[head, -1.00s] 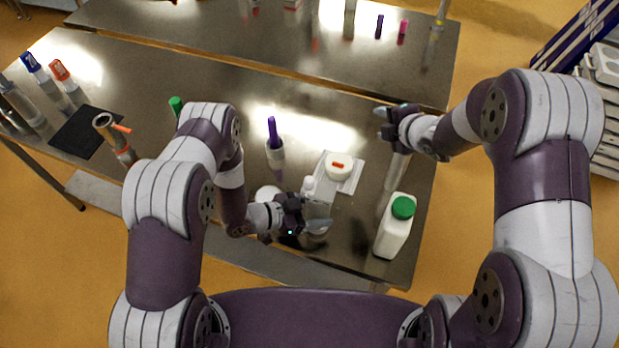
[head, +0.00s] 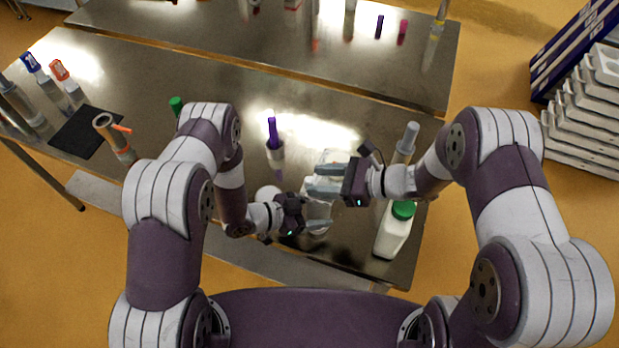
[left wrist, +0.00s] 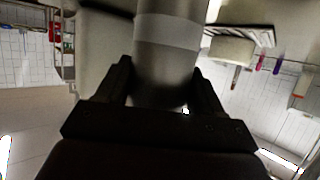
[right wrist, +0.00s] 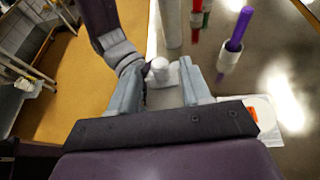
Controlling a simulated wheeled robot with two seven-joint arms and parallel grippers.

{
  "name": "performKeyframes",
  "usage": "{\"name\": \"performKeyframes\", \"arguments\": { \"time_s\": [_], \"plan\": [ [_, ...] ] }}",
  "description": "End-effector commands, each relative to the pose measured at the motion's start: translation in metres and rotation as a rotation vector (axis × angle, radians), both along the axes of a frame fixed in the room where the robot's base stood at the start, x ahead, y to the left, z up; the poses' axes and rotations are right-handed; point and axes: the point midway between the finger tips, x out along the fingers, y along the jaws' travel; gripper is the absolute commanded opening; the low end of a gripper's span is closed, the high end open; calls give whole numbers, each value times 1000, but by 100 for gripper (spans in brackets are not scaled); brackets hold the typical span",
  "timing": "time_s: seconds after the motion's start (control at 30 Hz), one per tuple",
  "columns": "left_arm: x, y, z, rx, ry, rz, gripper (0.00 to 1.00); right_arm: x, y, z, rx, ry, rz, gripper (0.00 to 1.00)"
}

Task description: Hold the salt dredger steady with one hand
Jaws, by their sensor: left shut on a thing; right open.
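The salt dredger, a pale grey cylinder (head: 317,212), stands near the front edge of the table. My left gripper (head: 312,223) is shut on it low down. In the left wrist view the dredger shows as a grey cylinder with a lighter band (left wrist: 168,35), between both fingers. My right gripper (head: 314,184) is open, just above and behind the dredger. In the right wrist view a small pale knob (right wrist: 160,68) shows between its open fingers, close to my left gripper; whether the fingers touch anything I cannot tell.
A white bottle with a green cap (head: 393,234) stands at the right front. A purple-topped tool in a holder (head: 274,145) stands behind my left gripper. The white mould with an orange label (right wrist: 270,113) lies partly hidden beside my right gripper. A dark mat (head: 85,132) lies left.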

Motion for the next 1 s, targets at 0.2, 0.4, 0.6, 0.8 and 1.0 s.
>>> {"name": "performKeyframes", "arguments": {
  "time_s": [0.2, 0.4, 0.6, 0.8, 1.0],
  "plan": [
    [0, 0, 0, 1, 0, 1, 24, 6, 28, -12, 0, 3, 1, 48],
    [0, 0, 0, 0, 0, 1, 24, 8, 31, -14, -1, 1, -3, 48],
    [0, 0, 0, 0, 0, 1, 24, 8, 31, -14, 0, 2, -3, 15],
    [0, 0, 0, 0, 0, 1, 24, 8, 30, -14, 0, 2, -3, 0],
    [0, 0, 0, 0, 0, 1, 24, 4, 11, -14, -2, 2, -6, 0]
  ]
}}
